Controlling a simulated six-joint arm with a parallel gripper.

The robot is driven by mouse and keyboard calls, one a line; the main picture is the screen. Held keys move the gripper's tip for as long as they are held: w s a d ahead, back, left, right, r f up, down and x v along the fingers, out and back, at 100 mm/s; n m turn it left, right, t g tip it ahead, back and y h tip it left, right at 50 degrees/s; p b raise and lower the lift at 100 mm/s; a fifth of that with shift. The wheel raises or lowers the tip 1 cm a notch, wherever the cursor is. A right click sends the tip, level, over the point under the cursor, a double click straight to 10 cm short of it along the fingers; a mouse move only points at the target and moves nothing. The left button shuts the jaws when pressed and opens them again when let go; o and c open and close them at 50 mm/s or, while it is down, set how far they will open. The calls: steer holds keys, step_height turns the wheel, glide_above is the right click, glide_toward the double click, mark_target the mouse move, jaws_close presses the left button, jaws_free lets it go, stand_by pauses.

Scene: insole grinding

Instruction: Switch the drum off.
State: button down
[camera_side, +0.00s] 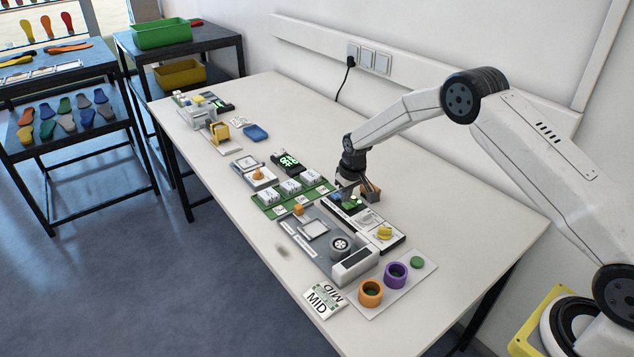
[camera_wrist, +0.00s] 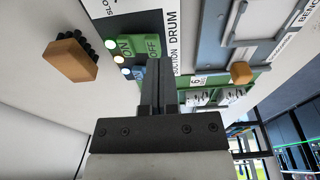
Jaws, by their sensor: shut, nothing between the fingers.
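In the side view my gripper (camera_side: 349,188) is low over the panel. A grey wheel (camera_side: 340,243) sits in the grey machine; its motion cannot be told.
A brown brush (camera_wrist: 70,59) with dark bristles is left of the panel in the wrist view. Green trays (camera_side: 268,210) lie left of my gripper.

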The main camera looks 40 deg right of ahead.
mark_target(346, 206)
steer(key=shift+f, duration=1)
stand_by(0.8)
steer(key=shift+r, duration=3.5)
steer(key=s+a+r, duration=0.2)
steer(key=s+r, duration=0.1)
steer(key=s, duration=0.7)
steer(key=s+a+r, duration=0.2)
steer(key=s+r, duration=0.1)
steer(key=s, duration=0.7)
steer(key=s+a+r, duration=0.2)
steer(key=s+r, duration=0.2)
steer(key=s, duration=0.6)
steer(key=shift+s+t, duration=0.3)
steer(key=shift+t, duration=0.1)
